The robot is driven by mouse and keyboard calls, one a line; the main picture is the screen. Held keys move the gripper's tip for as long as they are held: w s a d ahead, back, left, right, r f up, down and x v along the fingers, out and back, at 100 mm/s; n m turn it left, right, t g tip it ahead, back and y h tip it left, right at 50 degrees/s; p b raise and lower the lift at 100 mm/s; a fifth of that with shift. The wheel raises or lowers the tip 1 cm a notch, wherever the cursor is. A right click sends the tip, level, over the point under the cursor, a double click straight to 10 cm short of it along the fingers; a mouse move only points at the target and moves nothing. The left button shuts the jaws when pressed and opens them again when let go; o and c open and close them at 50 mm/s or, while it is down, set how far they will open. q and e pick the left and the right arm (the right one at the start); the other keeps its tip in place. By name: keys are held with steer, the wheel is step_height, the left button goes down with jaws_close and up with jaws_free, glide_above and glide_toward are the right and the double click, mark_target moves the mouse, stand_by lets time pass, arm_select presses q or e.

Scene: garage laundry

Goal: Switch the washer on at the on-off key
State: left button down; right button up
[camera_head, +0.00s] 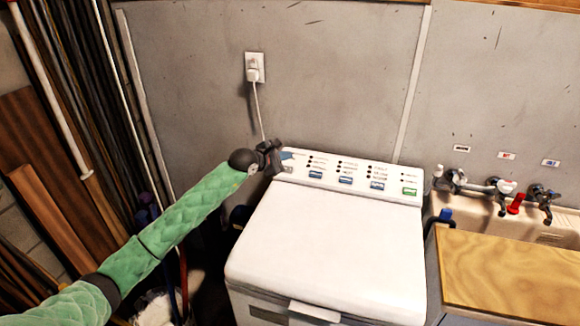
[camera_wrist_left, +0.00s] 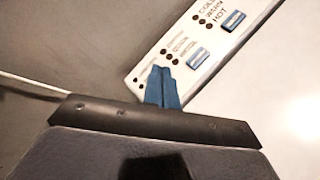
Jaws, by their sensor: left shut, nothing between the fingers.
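The white washer (camera_head: 330,245) stands in the middle of the head view with its lid down. Its raised control panel (camera_head: 330,165) runs along the back, with three blue keys, one of them the left blue key (camera_head: 316,175), and a green key (camera_head: 409,191) at the right end. The on-off label is too small to read. My left gripper (camera_head: 287,155) is shut and empty at the panel's left end. In the left wrist view its blue fingertips (camera_wrist_left: 162,88) overlap the panel (camera_wrist_left: 150,72), left of a blue key (camera_wrist_left: 198,58); I cannot tell whether they touch.
A wall outlet (camera_head: 254,67) with a plugged-in white cord is behind the washer. Taps (camera_head: 500,187) and a sink stand at the right, beside a wooden board (camera_head: 510,275). Planks (camera_head: 50,230) lean at the left. The washer lid is clear.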

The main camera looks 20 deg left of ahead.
arm_select(q)
steer(key=a, duration=0.1)
steer(key=w+a+y, duration=0.1)
steer(key=w+a, duration=0.1)
steer(key=shift+r+m, duration=0.25)
steer(key=shift+m, duration=0.05)
arm_select(e)
steer(key=shift+s+d+f, duration=0.2)
steer(key=shift+s+f, duration=0.1)
steer(key=shift+f, duration=0.25)
arm_select(q)
steer(key=f, duration=0.1)
steer(key=w+f, duration=0.1)
steer(key=f, duration=0.1)
steer(key=w+f, duration=0.1)
steer(key=f, duration=0.1)
steer(key=shift+d+f, duration=0.15)
steer(key=shift+f, duration=0.1)
steer(key=f+b, duration=0.1)
steer(key=w+f+b, duration=0.1)
steer(key=shift+f+b, duration=0.1)
steer(key=shift+b, duration=0.2)
steer(key=shift+w+f, duration=0.1)
steer(key=shift+f, duration=0.1)
arm_select(e)
steer(key=w+a+r, duration=0.2)
steer(key=w+r, duration=0.1)
steer(key=r, duration=0.2)
steer(key=shift+a+g, duration=0.3)
steer(key=shift+a, duration=0.05)
